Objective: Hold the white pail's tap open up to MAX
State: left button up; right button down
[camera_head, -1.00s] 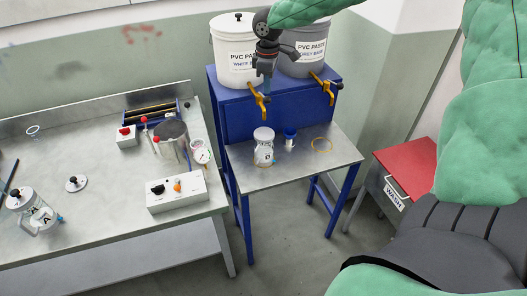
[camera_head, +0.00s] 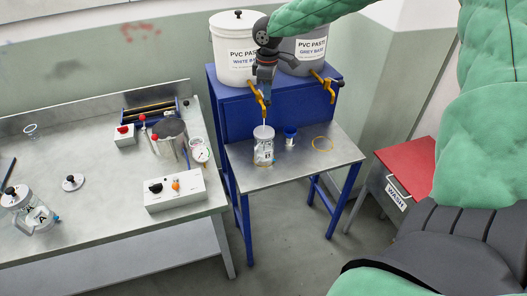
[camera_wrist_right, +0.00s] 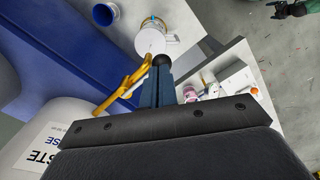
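The white pail (camera_head: 233,62) stands on the blue stand, its yellow tap (camera_head: 258,92) facing forward. My right gripper (camera_head: 265,87) is at this tap, its blue fingers close together. In the right wrist view the fingertips (camera_wrist_right: 164,66) are beside the tap's yellow lever (camera_wrist_right: 137,73); I cannot tell whether they grip it. A clear jar (camera_head: 263,150) with a pale top stands under the tap. A thin pale line shows between tap and jar. The jar's fill level and any MAX mark are too small to read. My left gripper is not clearly visible.
The grey pail (camera_head: 306,52) and its tap (camera_head: 328,86) are close on the right. The left bench holds a control box (camera_head: 175,192) and another jar (camera_head: 32,212).

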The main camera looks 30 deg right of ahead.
jog(key=shift+f+b, duration=0.5)
jog(key=shift+f, duration=0.55)
dwell(7.0)
